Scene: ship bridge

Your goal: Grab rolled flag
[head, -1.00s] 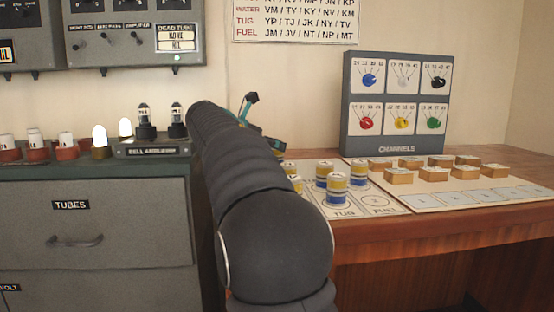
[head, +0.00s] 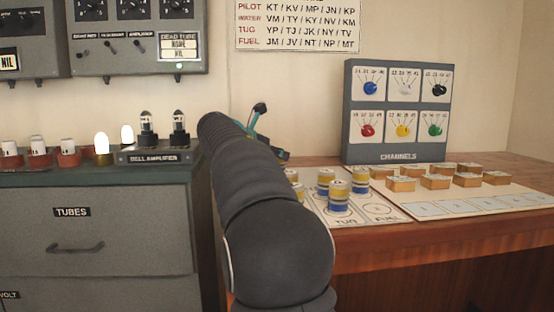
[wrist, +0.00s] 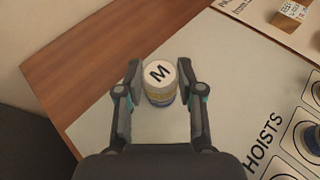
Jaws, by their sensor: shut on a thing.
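The rolled flag is a short cylinder with a white top marked M (wrist: 160,74) and yellow and blue bands below. It is upright between the two fingers of my gripper (wrist: 159,68), which are shut on it, one on each side. Under it is a pale board (wrist: 95,120); I cannot tell whether the flag touches the board or is raised. In the head view my arm hides most of the gripper and the held flag.
Several other rolled flags (head: 338,201) stand on the board's labelled circles. Beside them are several gold blocks (head: 435,181) and the grey channels panel (head: 398,157). At left, a tube cabinet (head: 95,230) carries tubes and a bell amplifier (head: 153,155).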

